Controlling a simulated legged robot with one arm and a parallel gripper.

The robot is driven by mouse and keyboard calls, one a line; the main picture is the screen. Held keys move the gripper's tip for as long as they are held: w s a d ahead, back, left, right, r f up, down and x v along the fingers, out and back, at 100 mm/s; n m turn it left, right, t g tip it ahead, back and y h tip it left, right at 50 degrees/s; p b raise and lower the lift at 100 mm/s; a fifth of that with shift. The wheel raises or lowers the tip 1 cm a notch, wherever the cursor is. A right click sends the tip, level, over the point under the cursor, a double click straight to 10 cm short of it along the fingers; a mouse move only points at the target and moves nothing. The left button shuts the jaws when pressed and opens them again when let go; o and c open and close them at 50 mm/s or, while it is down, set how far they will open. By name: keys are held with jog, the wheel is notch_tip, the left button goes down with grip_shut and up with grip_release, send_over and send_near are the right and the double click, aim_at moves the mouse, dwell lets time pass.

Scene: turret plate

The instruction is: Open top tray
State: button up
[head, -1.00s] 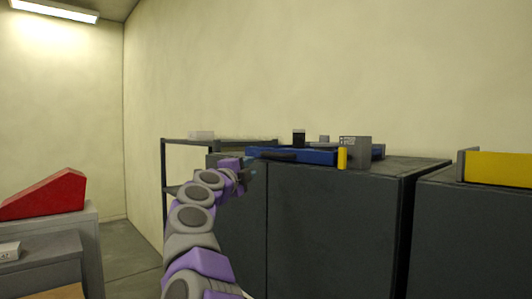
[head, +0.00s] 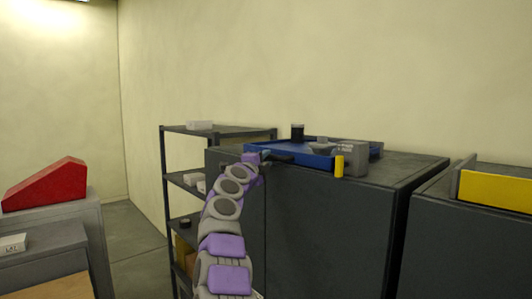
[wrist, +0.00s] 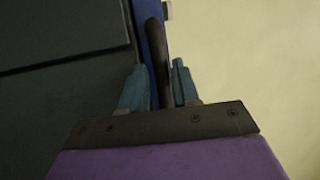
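The blue tray (head: 305,161) lies on top of the dark cabinet (head: 330,205), with a dark handle (head: 285,160) along its front left side. My gripper (head: 265,155) is at the left end of this handle. In the wrist view the dark handle (wrist: 158,60) runs lengthwise between the two blue-grey fingers of my gripper (wrist: 160,88). The fingers are apart, with a narrow gap showing on the left of the handle. The tray's blue edge (wrist: 149,35) lies beside the handle. Whether either finger touches the handle is hard to tell.
On the tray are a black cylinder (head: 297,132) and a grey block (head: 352,158). A yellow cylinder (head: 339,165) stands by the front edge. A shelf rack (head: 184,178) is behind on the left. A red wedge (head: 48,184) sits on the left unit. Floor shows between them.

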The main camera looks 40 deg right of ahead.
jog(key=shift+p+x, duration=0.35)
jog(key=shift+x, duration=0.4)
jog(key=shift+c, duration=0.3)
jog(key=shift+s+f, duration=0.1)
grip_shut()
